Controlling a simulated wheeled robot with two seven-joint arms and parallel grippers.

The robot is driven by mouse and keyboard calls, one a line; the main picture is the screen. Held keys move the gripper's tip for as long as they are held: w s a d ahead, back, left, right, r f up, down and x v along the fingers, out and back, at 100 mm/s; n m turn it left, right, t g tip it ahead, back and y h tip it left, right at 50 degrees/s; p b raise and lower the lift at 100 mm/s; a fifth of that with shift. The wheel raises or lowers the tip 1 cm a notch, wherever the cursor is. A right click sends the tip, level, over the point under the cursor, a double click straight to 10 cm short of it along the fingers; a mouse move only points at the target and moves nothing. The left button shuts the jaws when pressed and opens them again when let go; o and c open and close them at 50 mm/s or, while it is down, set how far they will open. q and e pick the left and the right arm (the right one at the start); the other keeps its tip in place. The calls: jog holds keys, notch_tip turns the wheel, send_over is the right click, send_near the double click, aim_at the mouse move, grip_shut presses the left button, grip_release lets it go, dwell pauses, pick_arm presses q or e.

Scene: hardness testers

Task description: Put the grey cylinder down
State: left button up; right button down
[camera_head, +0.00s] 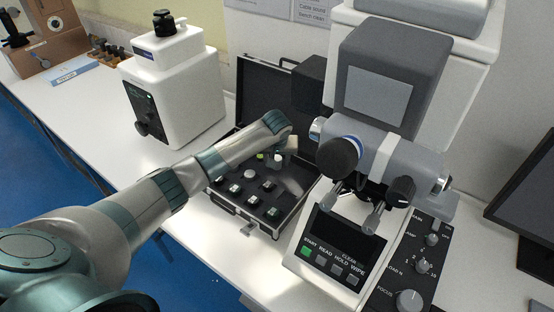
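My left arm reaches in from the left, and its gripper (288,170) is over the open black case (227,203), at the right part of the foam. The fingers are small and blurred, so I cannot tell whether they are open or shut. A small pale grey cylinder-like piece (278,157) shows beside the wrist; I cannot tell whether it is held or standing in the foam. A round light grey piece (250,174) sits in the foam among several small blocks. My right gripper is not in view.
A hardness tester (385,90) with a control panel (340,245) stands close to the right of the case. A white instrument (175,85) stands behind left. The case lid stands upright at the back. A monitor (530,200) is at the far right. White bench shows left of the case.

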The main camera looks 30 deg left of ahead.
pick_arm(q)
jog(key=shift+r, duration=0.2)
jog(key=b+v, duration=0.2)
jog(key=v, duration=1)
jog(key=shift+s+f, duration=0.1)
